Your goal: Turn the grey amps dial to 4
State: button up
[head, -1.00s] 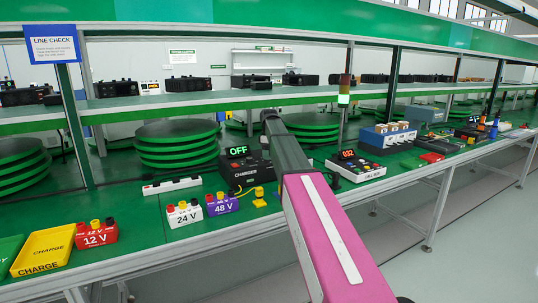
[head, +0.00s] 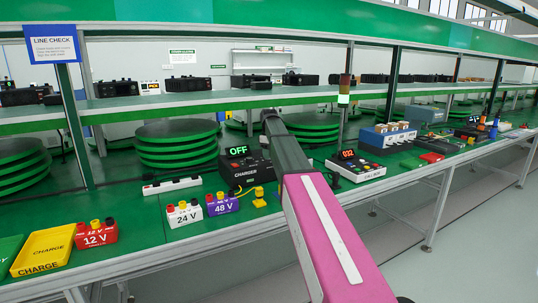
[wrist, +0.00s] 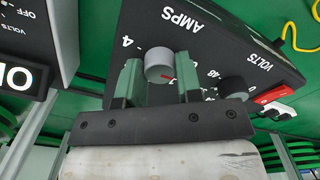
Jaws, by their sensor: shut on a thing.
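The grey amps dial (wrist: 158,63) sits on the dark charger panel in the wrist view, below the word AMPS. My gripper (wrist: 158,70) has one green finger on each side of the dial and is shut on it. A short red mark shows on the dial face, toward its lower right in this view. The printed 4 (wrist: 125,41) is to the upper left of the dial. Other scale marks are partly hidden by the fingers. In the head view the charger (head: 244,170) shows a green OFF display (head: 236,151); my arm hides the gripper and dial there.
A yellow cable (wrist: 297,35) lies beyond. White 24 V (head: 184,214) and purple 48 V (head: 222,205) blocks stand in front of the charger; another display unit (head: 355,167) is to its right.

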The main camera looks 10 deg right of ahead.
jog(key=m, duration=2.3)
jog(key=shift+m, duration=0.3)
jog(key=m, duration=0.9)
jog(key=shift+m, duration=2.7)
